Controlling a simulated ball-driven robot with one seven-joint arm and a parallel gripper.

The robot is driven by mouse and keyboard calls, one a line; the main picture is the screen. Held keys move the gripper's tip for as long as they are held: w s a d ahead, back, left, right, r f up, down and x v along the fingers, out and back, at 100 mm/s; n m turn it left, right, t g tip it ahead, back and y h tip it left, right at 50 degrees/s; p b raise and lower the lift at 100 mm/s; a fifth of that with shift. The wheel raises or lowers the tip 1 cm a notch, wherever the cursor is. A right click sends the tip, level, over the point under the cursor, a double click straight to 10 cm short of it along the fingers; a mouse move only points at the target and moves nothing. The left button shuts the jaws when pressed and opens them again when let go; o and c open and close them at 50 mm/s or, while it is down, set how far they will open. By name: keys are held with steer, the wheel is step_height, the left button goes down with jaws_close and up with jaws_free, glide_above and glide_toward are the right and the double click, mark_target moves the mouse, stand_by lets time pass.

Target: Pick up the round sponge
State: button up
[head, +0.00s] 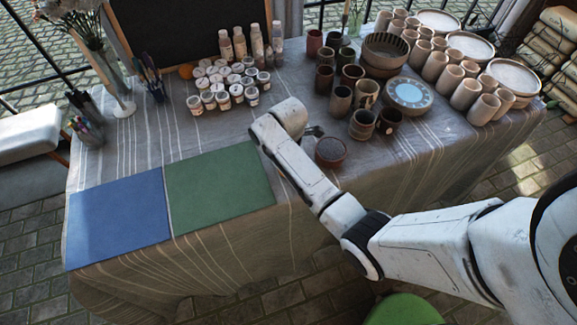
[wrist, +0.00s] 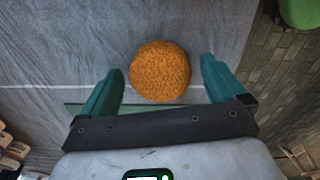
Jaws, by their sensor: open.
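In the wrist view a round orange sponge (wrist: 160,71) with a rough, speckled surface lies on the grey striped cloth. My gripper (wrist: 160,66) is open, with one teal finger on each side of the sponge. Gaps show between the fingers and the sponge, so it is not held. In the head view my gripper (head: 312,131) is mostly hidden behind my wrist.
A green mat (head: 220,188) and a blue mat (head: 118,220) lie to the left. Paint jars (head: 222,97) stand behind. Several cups (head: 362,124) and a blue-patterned plate (head: 408,95) stand behind and to the right. The table drops off in front.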

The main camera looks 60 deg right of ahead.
steer(key=shift+f, duration=0.25)
steer(key=shift+c, duration=0.4)
steer(key=c, duration=1.1)
steer(key=shift+r, duration=0.5)
step_height(320, 180, up, 3)
steer(key=shift+s+a+f, duration=0.1)
steer(key=shift+s+f, duration=0.05)
steer(key=shift+f, duration=0.05)
steer(key=s+a+r+p, duration=0.1)
steer(key=s+r, duration=0.2)
steer(key=s, duration=0.1)
steer(key=s+a+r+p, duration=0.1)
steer(key=s+r, duration=0.2)
steer(key=s, duration=0.1)
steer(key=s+a+r+p, duration=0.1)
steer(key=s+r, duration=0.2)
steer(key=s, duration=0.2)
steer(key=shift+s+a+r+p, duration=0.1)
steer(key=shift+a+r+p, duration=0.15)
steer(key=shift+a+p, duration=0.1)
